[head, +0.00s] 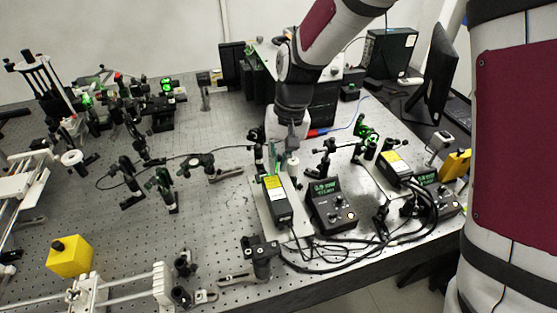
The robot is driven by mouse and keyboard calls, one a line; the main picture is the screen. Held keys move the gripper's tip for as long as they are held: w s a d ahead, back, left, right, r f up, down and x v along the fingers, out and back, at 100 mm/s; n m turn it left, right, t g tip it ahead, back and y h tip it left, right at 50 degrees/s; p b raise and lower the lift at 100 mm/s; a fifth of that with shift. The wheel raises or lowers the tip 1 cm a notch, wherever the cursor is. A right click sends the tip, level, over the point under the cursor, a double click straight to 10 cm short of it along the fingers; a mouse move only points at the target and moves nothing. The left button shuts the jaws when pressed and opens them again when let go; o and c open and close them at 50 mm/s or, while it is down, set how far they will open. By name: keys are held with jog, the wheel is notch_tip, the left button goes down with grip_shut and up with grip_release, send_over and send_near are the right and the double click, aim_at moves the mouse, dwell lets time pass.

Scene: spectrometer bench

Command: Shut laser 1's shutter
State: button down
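Two black laser heads with yellow labels stand on the bench: a nearer one (277,204) at the centre and another (396,168) to the right. I cannot read which is laser 1. My gripper (283,158) reaches down from above, just behind the far end of the nearer laser. Its fingers are small and blend with the parts there, so I cannot tell if they are open, shut or touching anything. The shutter itself is too small to make out, and my gripper and wrist partly cover that area.
A black controller with a green display (333,204) stands right of the nearer laser, another (437,192) farther right. Black cables (345,250) loop along the bench's front edge. Optics mounts crowd the left. A yellow block (70,257) sits front left. A monitor (432,75) stands back right.

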jog(key=shift+s+a+h, duration=0.15)
jog(key=shift+a+h, duration=0.1)
jog(key=shift+h, duration=0.25)
jog(key=shift+a+t+h+p, duration=0.15)
jog(key=shift+t+h+p, duration=0.15)
jog(key=shift+h+p, duration=0.15)
jog(key=c, duration=1.6)
grip_release()
jog(key=shift+r, duration=0.1)
notch_tip(320, 180, up, 12)
jog(key=shift+s, duration=0.2)
